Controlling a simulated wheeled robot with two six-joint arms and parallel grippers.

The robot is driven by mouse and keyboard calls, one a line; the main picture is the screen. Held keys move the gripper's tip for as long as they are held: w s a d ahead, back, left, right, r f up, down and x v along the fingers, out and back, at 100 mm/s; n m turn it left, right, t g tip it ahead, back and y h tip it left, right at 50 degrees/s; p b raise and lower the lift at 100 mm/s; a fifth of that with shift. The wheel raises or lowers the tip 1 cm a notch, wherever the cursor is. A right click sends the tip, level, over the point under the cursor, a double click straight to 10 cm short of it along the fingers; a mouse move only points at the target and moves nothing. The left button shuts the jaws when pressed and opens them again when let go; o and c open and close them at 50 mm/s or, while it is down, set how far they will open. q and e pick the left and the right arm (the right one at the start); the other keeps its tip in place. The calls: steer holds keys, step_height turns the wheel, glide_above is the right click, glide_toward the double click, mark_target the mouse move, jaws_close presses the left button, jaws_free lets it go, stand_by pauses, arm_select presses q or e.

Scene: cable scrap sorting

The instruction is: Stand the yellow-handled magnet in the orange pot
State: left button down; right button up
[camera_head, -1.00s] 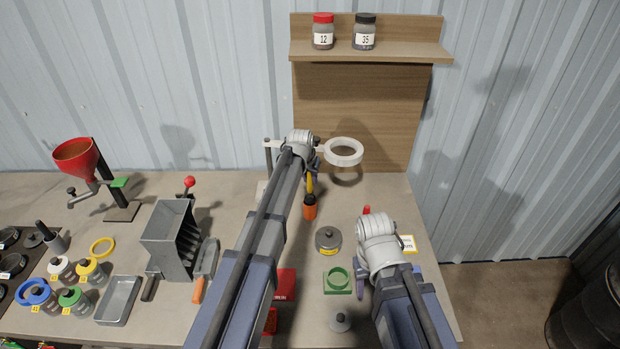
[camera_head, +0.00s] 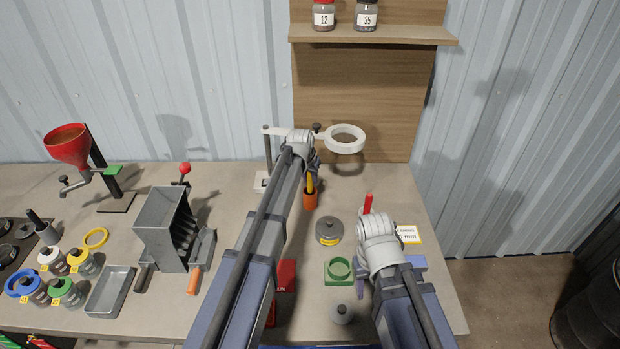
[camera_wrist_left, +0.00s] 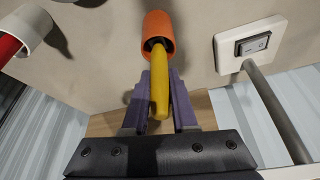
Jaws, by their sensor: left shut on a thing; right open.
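The magnet's yellow handle (camera_head: 310,182) stands over the orange pot (camera_head: 310,201) near the back middle of the table. In the left wrist view, the yellow handle (camera_wrist_left: 160,92) runs into the mouth of the orange pot (camera_wrist_left: 158,28), with a dark part showing inside the rim. My left gripper (camera_wrist_left: 160,104) is shut on the handle, its purple fingers on either side. In the head view my left gripper (camera_head: 312,168) is mostly hidden by its wrist. My right gripper (camera_head: 385,262) is open, largely hidden under its own wrist at the right of the table.
A white ring on a stand (camera_head: 345,138) rises just behind and right of the pot. A grey lidded tin (camera_head: 329,230) and a green ring holder (camera_head: 339,271) lie in front. A red upright thing (camera_head: 368,203) is near my right wrist. A grey hopper box (camera_head: 168,230) stands left.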

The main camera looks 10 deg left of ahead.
arm_select(q)
steer(key=c, duration=0.6)
jaws_free()
steer(key=p+v, duration=0.7)
steer(key=v, duration=0.1)
steer(key=shift+f, duration=0.1)
stand_by(0.6)
steer(key=s+d+f+g+b, duration=0.1)
steer(key=s+d+f, duration=0.1)
steer(key=s, duration=0.8)
steer(key=s+d+f+m+g+y+b, duration=0.1)
steer(key=s+d, duration=0.3)
steer(key=s, duration=0.7)
steer(key=s+d+f+m+g+b, duration=0.1)
steer(key=s+d+f+g+b, duration=0.1)
steer(key=s, duration=0.9)
steer(key=shift+s+d+f+g+y+b, duration=0.15)
steer(key=shift+d+f+g+y+b, duration=0.25)
steer(key=shift+d+f, duration=0.6)
